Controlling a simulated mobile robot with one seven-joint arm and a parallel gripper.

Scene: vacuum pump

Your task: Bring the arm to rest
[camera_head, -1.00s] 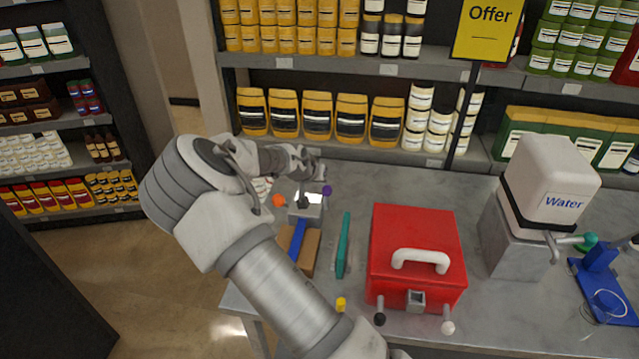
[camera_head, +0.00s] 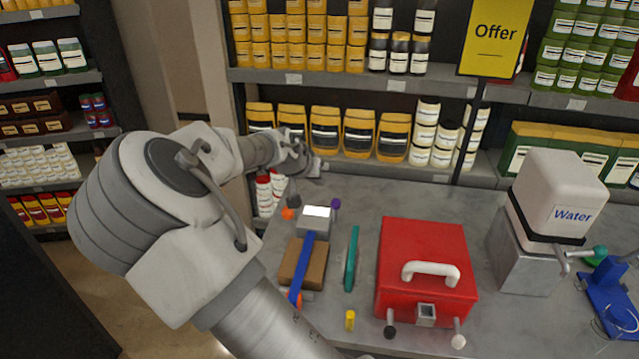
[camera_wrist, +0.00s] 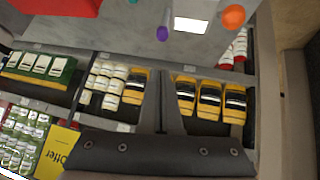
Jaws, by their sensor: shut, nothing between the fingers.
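My arm (camera_head: 190,215) rises from the bottom of the head view, bends at the left and reaches back toward the shelves. My gripper (camera_head: 312,170) is small in the head view, above the back left edge of the counter. It is shut and empty, apart from the things on the counter. In the wrist view a dark part of my wrist fills the bottom, and the fingertips cannot be made out.
The grey counter (camera_head: 360,200) bears a device with a white screen (camera_head: 316,215), a red box (camera_head: 425,255) with a white handle, a teal bar (camera_head: 351,258) and a water tank (camera_head: 558,195). Stocked shelves (camera_head: 350,80) stand close behind my gripper.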

